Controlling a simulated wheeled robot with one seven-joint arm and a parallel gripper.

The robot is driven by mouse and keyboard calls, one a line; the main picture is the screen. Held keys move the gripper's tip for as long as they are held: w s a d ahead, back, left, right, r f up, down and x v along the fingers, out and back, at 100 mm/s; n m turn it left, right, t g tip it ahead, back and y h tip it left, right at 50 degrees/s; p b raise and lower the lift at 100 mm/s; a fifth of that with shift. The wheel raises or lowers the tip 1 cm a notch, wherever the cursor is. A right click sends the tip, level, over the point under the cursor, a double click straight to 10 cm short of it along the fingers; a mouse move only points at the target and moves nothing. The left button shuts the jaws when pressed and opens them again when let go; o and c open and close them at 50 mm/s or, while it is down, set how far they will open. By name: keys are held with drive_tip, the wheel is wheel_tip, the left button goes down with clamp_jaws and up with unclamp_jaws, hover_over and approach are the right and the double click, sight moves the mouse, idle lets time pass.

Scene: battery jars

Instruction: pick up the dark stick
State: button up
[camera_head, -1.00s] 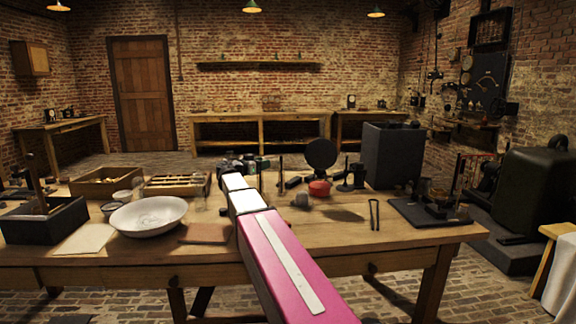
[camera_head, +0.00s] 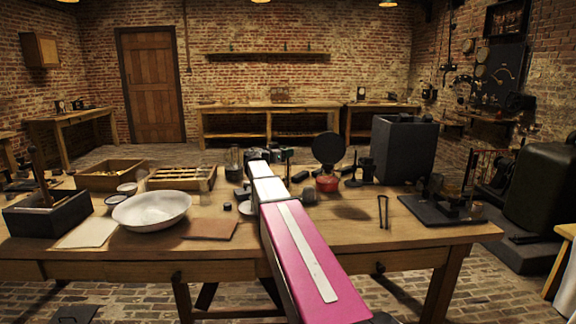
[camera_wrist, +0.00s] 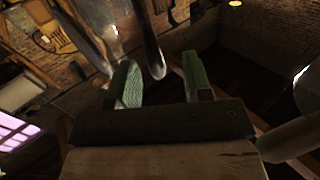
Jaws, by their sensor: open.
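A thin dark upright stick (camera_head: 288,169) shows on the table just right of my arm's far end in the head view; its lower part is hard to make out. My gripper is largely hidden beyond the white wrist part in the head view. In the wrist view, my gripper (camera_wrist: 160,88) is open, with two green fingers apart. A long grey-dark rod-like shape (camera_wrist: 152,45) shows beyond the gap between the fingers, and I cannot tell whether it is the stick. Nothing is clearly held.
The wooden table (camera_head: 340,235) also bears a white bowl (camera_head: 152,210), a compartment tray (camera_head: 182,177), a red pot (camera_head: 327,183), a round dark disc (camera_head: 328,147) and a large dark box (camera_head: 404,148). Dark jars crowd near the arm's end. The front right of the table is mostly bare.

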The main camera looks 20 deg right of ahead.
drive_tip(key=shift+x, duration=1.55)
drive_tip(key=shift+s, duration=0.1)
clamp_jaws()
drive_tip(key=shift+r, duration=0.1)
